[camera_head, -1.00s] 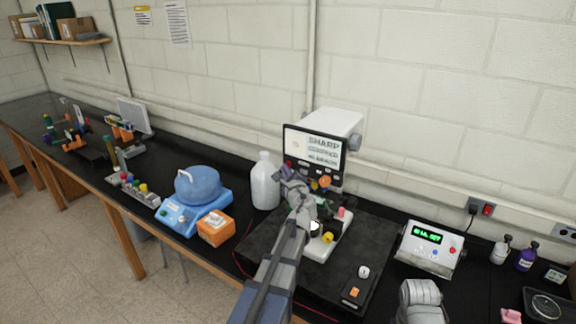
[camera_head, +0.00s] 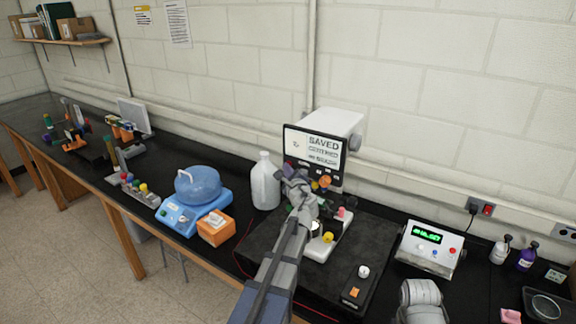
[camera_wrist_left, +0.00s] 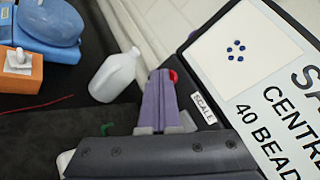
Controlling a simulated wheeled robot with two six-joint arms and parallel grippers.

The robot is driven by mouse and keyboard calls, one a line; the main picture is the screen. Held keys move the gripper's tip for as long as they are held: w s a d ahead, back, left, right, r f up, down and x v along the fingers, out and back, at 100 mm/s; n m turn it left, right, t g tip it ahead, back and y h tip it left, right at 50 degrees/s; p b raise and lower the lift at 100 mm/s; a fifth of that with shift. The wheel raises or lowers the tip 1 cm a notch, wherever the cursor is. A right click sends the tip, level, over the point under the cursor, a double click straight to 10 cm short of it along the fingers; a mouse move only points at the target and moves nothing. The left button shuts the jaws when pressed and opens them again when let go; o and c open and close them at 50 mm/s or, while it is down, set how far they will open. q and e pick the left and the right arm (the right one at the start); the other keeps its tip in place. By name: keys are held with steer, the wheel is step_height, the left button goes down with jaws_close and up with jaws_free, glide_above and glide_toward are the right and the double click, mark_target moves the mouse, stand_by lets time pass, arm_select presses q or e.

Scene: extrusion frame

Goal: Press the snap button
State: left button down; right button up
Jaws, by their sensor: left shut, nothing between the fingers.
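The boxy white microscope screen unit (camera_head: 340,125) stands at the back of the bench, with a dark front panel. Its display (camera_head: 313,148) shows "SAVED" as the top line. A row of small buttons runs below the display. My left gripper (camera_head: 287,172) is shut and empty, with its tips at the left end of that row. In the left wrist view, the shut fingers (camera_wrist_left: 160,98) reach up to a red button (camera_wrist_left: 173,76) on the panel edge. Whether they touch it I cannot tell. A "SCALE" label (camera_wrist_left: 204,108) is beside it. My right gripper is out of view.
An orange knob (camera_head: 325,181) sits at the panel's lower right. A translucent jug (camera_head: 264,183) stands left of the screen, beyond an orange box (camera_head: 214,227) and a blue device (camera_head: 205,210). A display box (camera_head: 430,250) is at right. A small control box (camera_head: 357,288) is in front.

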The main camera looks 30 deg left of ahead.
arm_select(q)
steer(key=shift+s, duration=0.8)
steer(key=shift+s, duration=0.1)
steer(key=s, duration=0.4)
steer(key=shift+s+a, duration=0.25)
steer(key=shift+s, duration=0.15)
stand_by(0.7)
